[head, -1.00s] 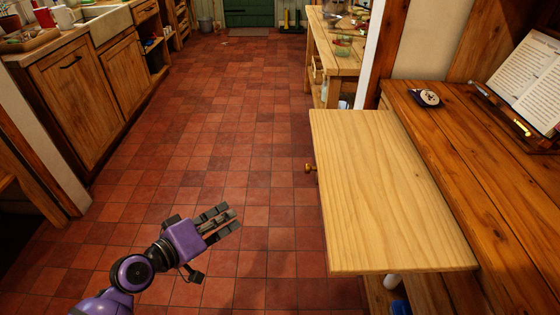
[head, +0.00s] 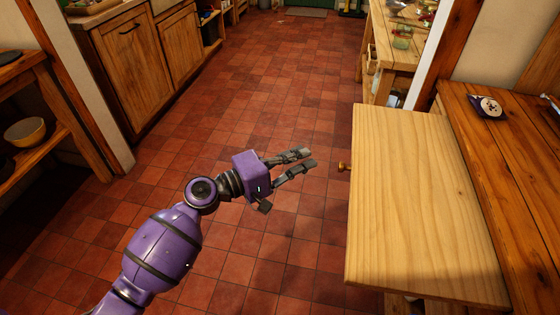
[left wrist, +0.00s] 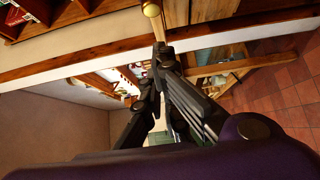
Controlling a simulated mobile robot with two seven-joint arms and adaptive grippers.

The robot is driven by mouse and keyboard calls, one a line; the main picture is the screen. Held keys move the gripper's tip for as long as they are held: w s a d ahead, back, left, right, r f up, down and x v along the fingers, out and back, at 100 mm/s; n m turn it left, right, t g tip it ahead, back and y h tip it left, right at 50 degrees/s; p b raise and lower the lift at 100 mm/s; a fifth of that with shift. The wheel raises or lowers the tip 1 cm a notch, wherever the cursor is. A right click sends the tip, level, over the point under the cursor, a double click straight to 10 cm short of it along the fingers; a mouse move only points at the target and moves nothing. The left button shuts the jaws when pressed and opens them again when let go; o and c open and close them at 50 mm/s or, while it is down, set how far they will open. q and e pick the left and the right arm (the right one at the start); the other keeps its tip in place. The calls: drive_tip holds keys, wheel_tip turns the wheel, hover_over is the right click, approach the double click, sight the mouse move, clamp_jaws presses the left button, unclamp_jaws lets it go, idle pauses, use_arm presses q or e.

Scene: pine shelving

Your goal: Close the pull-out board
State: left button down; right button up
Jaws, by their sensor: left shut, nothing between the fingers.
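The pull-out board (head: 420,205), a pale wooden slab, sticks out to the left from the darker wooden counter at the right in the head view. A small brass knob (head: 344,167) is on its left edge. My right gripper is not in view.
A wooden workbench (head: 395,45) stands behind the board. The tiled floor (head: 255,100) between is clear.

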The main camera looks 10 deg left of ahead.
use_arm(q)
drive_tip(key=d+p, duration=0.1)
drive_tip(key=d, duration=0.3)
drive_tip(key=shift+d, duration=0.2)
